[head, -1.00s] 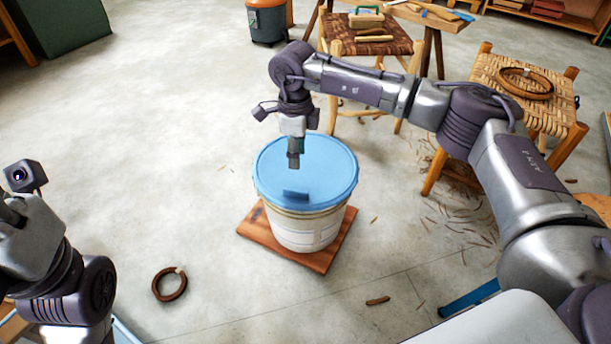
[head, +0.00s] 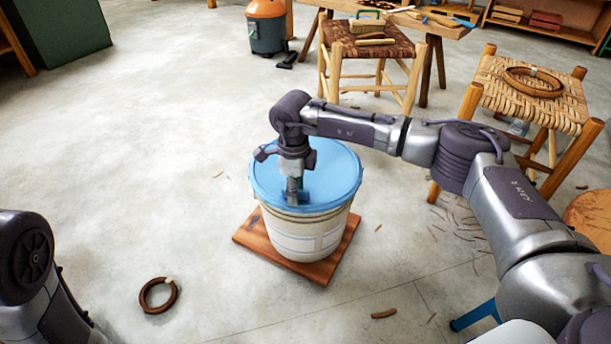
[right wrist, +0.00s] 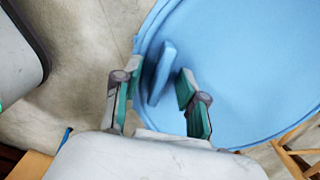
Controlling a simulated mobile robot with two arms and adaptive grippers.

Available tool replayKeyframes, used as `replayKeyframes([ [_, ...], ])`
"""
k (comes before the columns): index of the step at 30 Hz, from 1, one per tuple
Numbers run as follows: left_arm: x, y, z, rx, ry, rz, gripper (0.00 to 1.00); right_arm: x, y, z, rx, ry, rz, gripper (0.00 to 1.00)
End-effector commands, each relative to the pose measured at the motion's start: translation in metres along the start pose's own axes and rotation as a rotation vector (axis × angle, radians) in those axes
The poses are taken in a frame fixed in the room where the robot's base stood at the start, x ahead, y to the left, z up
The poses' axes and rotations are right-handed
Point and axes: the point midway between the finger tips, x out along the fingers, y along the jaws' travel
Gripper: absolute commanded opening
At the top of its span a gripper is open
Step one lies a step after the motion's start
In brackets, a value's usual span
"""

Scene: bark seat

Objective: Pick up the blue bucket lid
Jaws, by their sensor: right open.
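The blue bucket lid (head: 335,175) sits on a white bucket (head: 305,238). The lid also fills much of the right wrist view (right wrist: 250,70). A raised blue handle (right wrist: 161,72) stands near the lid's edge. My right gripper (head: 296,198) points down at the near part of the lid and hides the handle in the head view. In the right wrist view the gripper (right wrist: 155,88) is open, with one finger on each side of the handle's near end. I cannot tell whether the fingers touch it. My left gripper is out of view.
The bucket stands on a wooden board (head: 262,242). A brown ring (head: 158,296) lies on the floor at the left. A woven stool (head: 492,82) is at the right, a dark-seated stool (head: 350,42) behind.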

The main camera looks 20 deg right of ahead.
Motion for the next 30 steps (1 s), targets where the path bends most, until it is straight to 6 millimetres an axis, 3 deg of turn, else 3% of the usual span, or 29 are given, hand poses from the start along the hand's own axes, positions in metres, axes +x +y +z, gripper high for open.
replayKeyframes([
  [8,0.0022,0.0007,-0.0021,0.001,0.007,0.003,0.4,0.0031,-0.0001,0.0003,0.0,-0.001,-0.001,0.42],
  [16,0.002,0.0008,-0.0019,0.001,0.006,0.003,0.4,0.003,-0.0001,0.0003,0.0,-0.001,-0.001,0.0],
  [30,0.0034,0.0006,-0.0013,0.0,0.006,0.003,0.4,0.0003,-0.0004,0.0004,0.0,-0.002,-0.001,0.0],
])
